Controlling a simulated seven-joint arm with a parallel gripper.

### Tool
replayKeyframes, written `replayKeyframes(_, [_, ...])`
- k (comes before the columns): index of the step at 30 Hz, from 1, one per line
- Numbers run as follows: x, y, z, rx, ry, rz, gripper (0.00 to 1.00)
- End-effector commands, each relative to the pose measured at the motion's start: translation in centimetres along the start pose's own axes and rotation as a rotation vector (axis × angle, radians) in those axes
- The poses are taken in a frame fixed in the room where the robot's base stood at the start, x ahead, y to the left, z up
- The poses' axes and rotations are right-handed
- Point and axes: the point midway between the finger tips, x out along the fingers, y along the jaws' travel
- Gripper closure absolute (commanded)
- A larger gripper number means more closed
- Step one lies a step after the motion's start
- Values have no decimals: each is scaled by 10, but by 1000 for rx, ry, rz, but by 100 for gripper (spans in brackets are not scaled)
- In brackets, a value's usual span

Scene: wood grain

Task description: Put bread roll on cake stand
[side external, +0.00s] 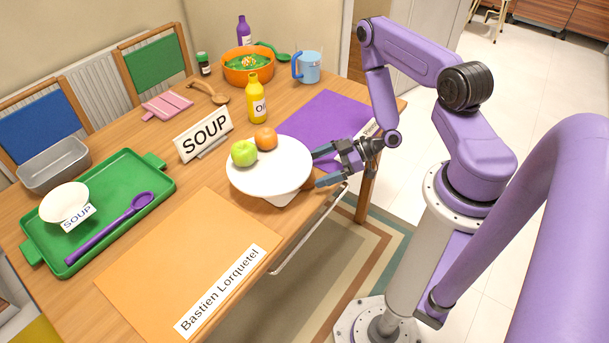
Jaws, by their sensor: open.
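The white cake stand (270,180) stands near the table's right edge, with a green apple (244,153) and an orange (266,139) on its plate. My gripper (319,167) is open at the right rim of the plate, with its blue-tipped fingers pointing left. I cannot tell whether the fingers touch the rim.
A SOUP sign (204,135) and a yellow bottle (256,100) stand behind the cake stand. A green tray (150,167) holds a white bowl (66,203) and a purple spoon (110,228). The orange mat (170,262) and purple mat (325,122) look clear.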

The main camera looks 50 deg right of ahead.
Motion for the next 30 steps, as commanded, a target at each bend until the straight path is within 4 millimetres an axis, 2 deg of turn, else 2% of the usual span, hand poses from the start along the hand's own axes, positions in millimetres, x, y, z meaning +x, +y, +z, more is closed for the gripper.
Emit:
replayKeyframes(10, [44, -1, -4, -4, 0, -5, 0])
replayKeyframes(20, [50, 0, -4, -1, 0, -2, 0])
replayKeyframes(23, [50, 0, -4, -1, 0, -2, 29])
replayKeyframes(24, [50, 0, -4, -1, 0, -2, 42])
replayKeyframes(26, [50, 0, -4, -1, 0, -2, 42])
replayKeyframes(27, [50, 0, -4, -1, 1, -2, 47])
replayKeyframes(30, [50, 0, -4, -1, 1, -2, 47])
